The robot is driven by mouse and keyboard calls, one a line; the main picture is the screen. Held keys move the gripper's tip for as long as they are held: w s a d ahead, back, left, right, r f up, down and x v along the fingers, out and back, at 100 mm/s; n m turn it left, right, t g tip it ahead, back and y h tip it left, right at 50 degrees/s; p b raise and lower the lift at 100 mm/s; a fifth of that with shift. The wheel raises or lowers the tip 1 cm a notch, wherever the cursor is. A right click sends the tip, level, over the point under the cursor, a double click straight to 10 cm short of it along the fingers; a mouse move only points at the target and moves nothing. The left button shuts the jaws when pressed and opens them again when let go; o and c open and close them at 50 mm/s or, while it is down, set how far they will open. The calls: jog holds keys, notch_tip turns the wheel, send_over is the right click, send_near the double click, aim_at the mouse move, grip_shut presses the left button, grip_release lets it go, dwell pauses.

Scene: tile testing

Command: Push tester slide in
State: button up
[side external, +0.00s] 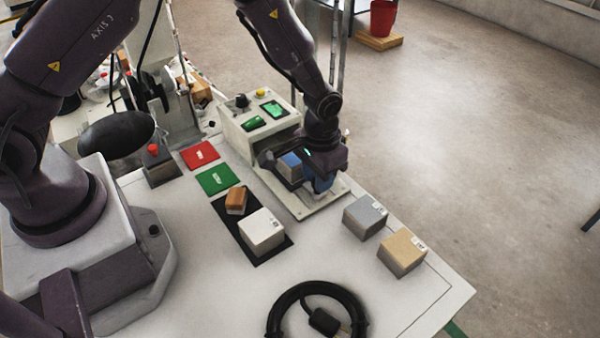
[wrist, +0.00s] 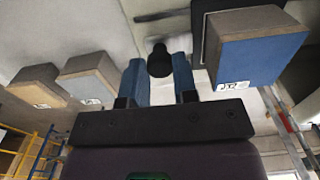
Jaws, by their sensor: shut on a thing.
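A blue-faced tile block (side external: 290,168) sits at the slide, partly hidden by my gripper. It also shows in the wrist view (wrist: 255,55), with a white label and a brown-grey upper side, beside my fingers. My gripper (side external: 322,184) is low over the front end of the slide. In the wrist view its two blue fingers are on either side of a black knob (wrist: 159,61), shut on it.
Grey (side external: 365,216) and tan (side external: 402,252) blocks stand right of the slide. A white block (side external: 261,231) and a small brown block (side external: 236,200) sit on a black mat. Green (side external: 218,179) and red (side external: 200,155) pads lie left. A coiled black cable (side external: 318,318) lies in front.

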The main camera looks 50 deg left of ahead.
jog(key=shift+a, duration=2.85)
jog(key=shift+a, duration=3.15)
jog(key=o, duration=0.6)
jog(key=shift+r, duration=0.1)
